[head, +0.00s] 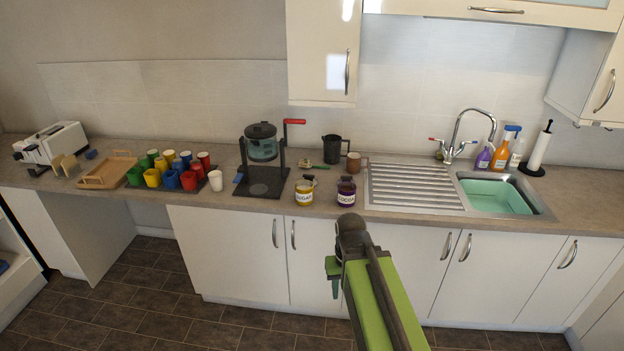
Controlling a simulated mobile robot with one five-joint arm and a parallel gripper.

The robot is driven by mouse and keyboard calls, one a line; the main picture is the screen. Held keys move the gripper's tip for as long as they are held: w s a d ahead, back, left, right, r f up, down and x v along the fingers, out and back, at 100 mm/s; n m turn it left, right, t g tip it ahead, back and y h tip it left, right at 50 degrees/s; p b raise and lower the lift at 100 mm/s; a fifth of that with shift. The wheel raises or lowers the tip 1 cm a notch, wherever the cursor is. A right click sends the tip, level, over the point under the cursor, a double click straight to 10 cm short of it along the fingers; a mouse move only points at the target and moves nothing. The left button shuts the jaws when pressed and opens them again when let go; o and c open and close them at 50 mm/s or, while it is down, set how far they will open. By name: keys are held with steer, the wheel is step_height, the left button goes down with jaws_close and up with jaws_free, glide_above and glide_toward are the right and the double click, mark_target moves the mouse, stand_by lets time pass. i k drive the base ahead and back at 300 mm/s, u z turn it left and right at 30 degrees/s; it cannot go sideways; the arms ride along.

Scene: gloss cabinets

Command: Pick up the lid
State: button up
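Several things here have lids or tops, and I cannot tell which one is meant. A dark lid (261,130) sits on a clear vessel (263,149) held in a black stand. The sugar jar (304,196), with yellow contents, has a small dark and greenish piece at its top; its shape is unclear. The cocoa jar (346,194) stands to its right with a dark top (346,181). My gripper (334,282) is in front of the lower cabinets, below the counter edge in the picture, apart from the jars. Its fingers are too small and hidden to read.
A black mug (332,150) and a brown mug (354,162) stand behind the jars. Several coloured cups (170,172) and a wooden tray (108,170) are left. The sink (497,197) and drainer (413,187) are right. My arm crosses the lower middle.

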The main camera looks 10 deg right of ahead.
mark_target(311, 177)
steer(key=z, duration=1.4)
steer(key=i, duration=2)
steer(key=u, duration=4)
steer(key=i, duration=0.1)
steer(key=z, duration=2.15)
steer(key=k, duration=0.1)
steer(key=u, duration=1.45)
steer(key=i, duration=0.95)
steer(key=u, duration=0.1)
steer(key=k, duration=0.8)
